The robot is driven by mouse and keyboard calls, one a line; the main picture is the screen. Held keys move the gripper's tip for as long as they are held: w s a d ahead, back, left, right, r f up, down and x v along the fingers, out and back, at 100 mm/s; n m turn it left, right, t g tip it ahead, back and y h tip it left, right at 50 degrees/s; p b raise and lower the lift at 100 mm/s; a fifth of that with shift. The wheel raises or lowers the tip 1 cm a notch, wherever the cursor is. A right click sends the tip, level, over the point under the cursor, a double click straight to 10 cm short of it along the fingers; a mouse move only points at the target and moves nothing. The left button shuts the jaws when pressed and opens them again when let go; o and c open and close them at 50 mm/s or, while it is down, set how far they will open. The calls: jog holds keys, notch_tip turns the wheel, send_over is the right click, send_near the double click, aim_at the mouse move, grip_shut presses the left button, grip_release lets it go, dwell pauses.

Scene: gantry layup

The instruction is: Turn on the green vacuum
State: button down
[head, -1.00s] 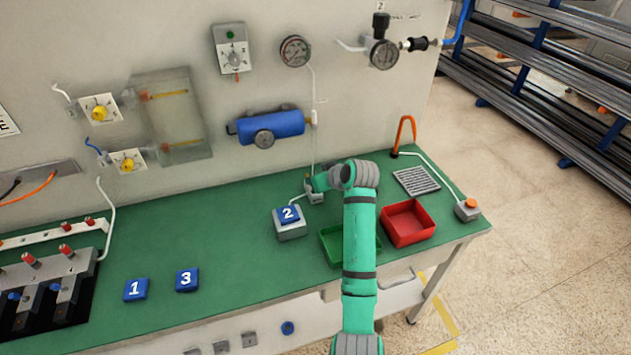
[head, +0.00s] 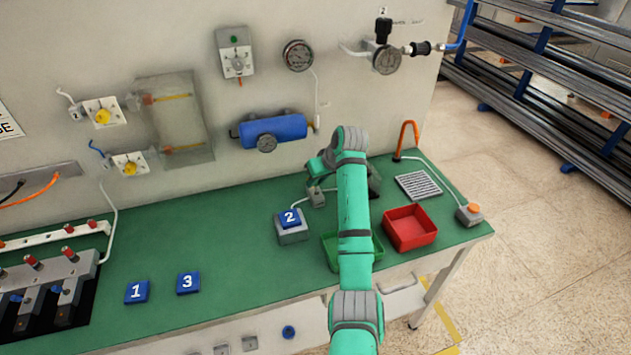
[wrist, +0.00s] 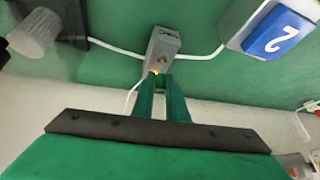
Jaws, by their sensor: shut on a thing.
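My gripper (wrist: 163,84) is shut, with its green fingertips at the near end of a small grey box (wrist: 163,48). A small yellow-orange glow shows where they meet; the fingertips hide the gripped part. In the head view, the grey box (head: 317,198) sits near the back of the green bench, with my gripper (head: 316,180) just above it. White cables run from it, one toward a grey box with a blue tile 2 (head: 291,218). Nothing is clearly labelled as the green vacuum.
A green tray (head: 333,252) is partly behind my arm. A red tray (head: 409,228) and a grey grille (head: 418,185) are to the right. Blue tiles 1 (head: 136,291) and 3 (head: 188,283) lie front left. The bench's left middle is clear.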

jog(key=shift+s+a+f, duration=0.1)
jog(key=c, duration=1.8)
grip_release()
jog(key=shift+o, duration=0.2)
jog(key=v, duration=1.1)
